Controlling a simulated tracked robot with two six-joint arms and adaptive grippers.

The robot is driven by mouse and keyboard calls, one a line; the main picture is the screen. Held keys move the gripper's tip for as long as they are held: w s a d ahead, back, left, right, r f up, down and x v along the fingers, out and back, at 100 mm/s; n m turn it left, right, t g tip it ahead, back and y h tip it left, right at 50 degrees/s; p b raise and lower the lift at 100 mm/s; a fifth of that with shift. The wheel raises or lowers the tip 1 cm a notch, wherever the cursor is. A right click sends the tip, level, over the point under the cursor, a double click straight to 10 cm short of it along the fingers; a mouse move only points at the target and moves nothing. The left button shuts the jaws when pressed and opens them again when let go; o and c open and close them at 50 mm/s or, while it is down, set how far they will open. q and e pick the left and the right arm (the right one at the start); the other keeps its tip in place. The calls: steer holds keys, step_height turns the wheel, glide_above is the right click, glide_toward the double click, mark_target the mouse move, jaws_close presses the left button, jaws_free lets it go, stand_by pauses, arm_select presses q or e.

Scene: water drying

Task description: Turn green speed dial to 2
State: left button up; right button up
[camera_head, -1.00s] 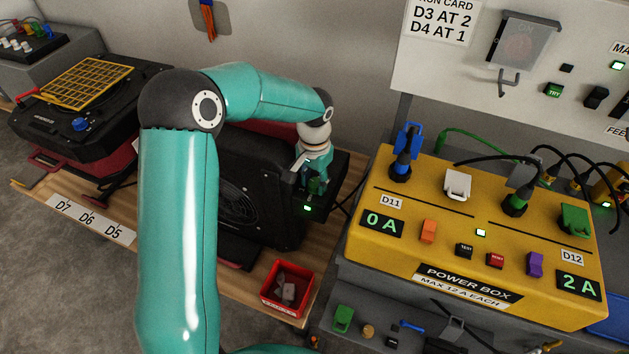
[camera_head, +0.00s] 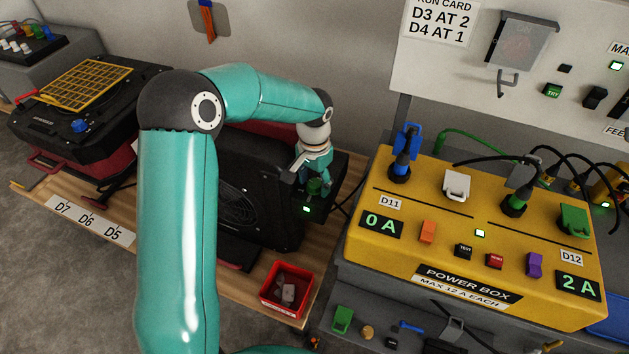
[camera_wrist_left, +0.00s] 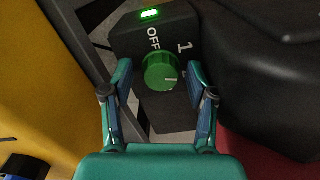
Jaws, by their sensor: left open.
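The green speed dial (camera_head: 314,187) sits on a dark control box beside the black blower; it also shows in the left wrist view (camera_wrist_left: 161,71). My left gripper (camera_head: 308,178) is open at the dial. In the wrist view its fingertips (camera_wrist_left: 158,72) stand apart on either side of the dial, with gaps showing. The dial's white mark points right and slightly down. OFF (camera_wrist_left: 154,38) and 1 (camera_wrist_left: 184,47) are readable on the box; a mark right of the dial is mostly hidden by the finger. My right gripper is not in view.
The yellow power box (camera_head: 400,262) stands to the right, showing 0 A and 2 A. A red bin (camera_head: 265,294) sits at the bench front. A lit green lamp (camera_wrist_left: 149,14) is on the dial's box. Another black blower (camera_head: 50,128) stands at left.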

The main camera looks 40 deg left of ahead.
mark_target(315, 183)
arm_select(q)
steer(key=shift+r, duration=3.95)
steer(key=shift+w, duration=0.1)
steer(key=shift+c, duration=1.4)
steer(key=shift+w+r+n+b, duration=0.15)
steer(key=shift+r+n+b, duration=0.15)
steer(key=shift+r+b, duration=0.1)
step_height(315, 183, up, 8)
steer(key=f+n+b, duration=0.1)
steer(key=n+b, duration=0.2)
steer(key=n, duration=0.2)
step_height(315, 183, down, 16)
steer(key=shift+r+b, duration=0.1)
steer(key=shift+b, duration=0.85)
